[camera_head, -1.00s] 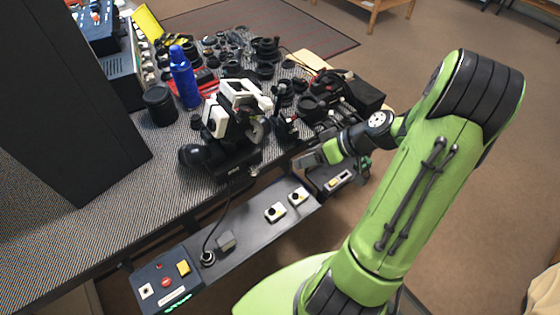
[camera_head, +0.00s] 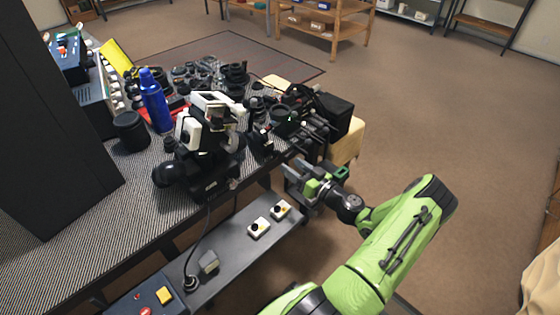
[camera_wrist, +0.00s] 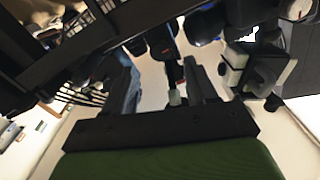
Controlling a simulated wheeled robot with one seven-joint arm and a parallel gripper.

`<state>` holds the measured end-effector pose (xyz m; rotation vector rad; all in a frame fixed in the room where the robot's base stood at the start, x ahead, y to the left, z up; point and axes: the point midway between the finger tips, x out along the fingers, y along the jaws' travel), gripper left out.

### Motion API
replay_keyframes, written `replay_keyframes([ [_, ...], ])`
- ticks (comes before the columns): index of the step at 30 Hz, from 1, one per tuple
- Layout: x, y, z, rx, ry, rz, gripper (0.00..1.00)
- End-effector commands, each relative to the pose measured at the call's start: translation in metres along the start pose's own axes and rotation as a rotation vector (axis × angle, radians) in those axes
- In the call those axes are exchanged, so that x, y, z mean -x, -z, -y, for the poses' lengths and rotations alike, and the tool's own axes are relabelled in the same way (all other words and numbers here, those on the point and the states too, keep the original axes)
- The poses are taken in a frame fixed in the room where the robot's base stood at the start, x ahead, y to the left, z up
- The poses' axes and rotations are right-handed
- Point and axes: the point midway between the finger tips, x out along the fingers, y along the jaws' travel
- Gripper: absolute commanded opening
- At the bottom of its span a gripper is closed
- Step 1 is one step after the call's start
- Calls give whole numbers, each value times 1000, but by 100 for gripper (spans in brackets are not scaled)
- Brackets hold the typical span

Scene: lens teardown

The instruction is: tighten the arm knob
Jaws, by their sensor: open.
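The arm knob cannot be picked out for certain in either view. A black and white microscope-like instrument (camera_head: 208,140) stands near the front edge of the table. To its right is a dark jointed rig (camera_head: 300,118) with rods and clamps, overhanging the table's right end. My gripper (camera_head: 298,178) is just below and in front of that rig, beside the table edge. In the wrist view, my gripper (camera_wrist: 165,85) has its two fingers apart. Dark parts and a small pale-tipped rod (camera_wrist: 175,97) show between and beyond the fingers. Whether they touch cannot be told.
A grey shelf with button boxes (camera_head: 258,228) runs along the table's front. A blue bottle (camera_head: 155,100), a black cylinder (camera_head: 130,131) and many dark lens parts (camera_head: 205,72) crowd the table. A tall black panel (camera_head: 45,130) stands left. The floor at right is free.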

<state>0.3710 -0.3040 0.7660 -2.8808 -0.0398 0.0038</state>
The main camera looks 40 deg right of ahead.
Motion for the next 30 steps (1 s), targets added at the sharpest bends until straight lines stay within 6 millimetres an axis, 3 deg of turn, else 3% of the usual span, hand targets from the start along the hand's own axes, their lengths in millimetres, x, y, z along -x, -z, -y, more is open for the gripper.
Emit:
replay_keyframes([
  [3,-30,-2,0,3,4,0,57],
  [7,-52,-1,0,2,3,0,57],
  [18,-63,0,0,-1,0,0,57],
  [27,-62,0,0,-1,0,1,11],
  [30,-62,0,0,-1,0,1,1],
])
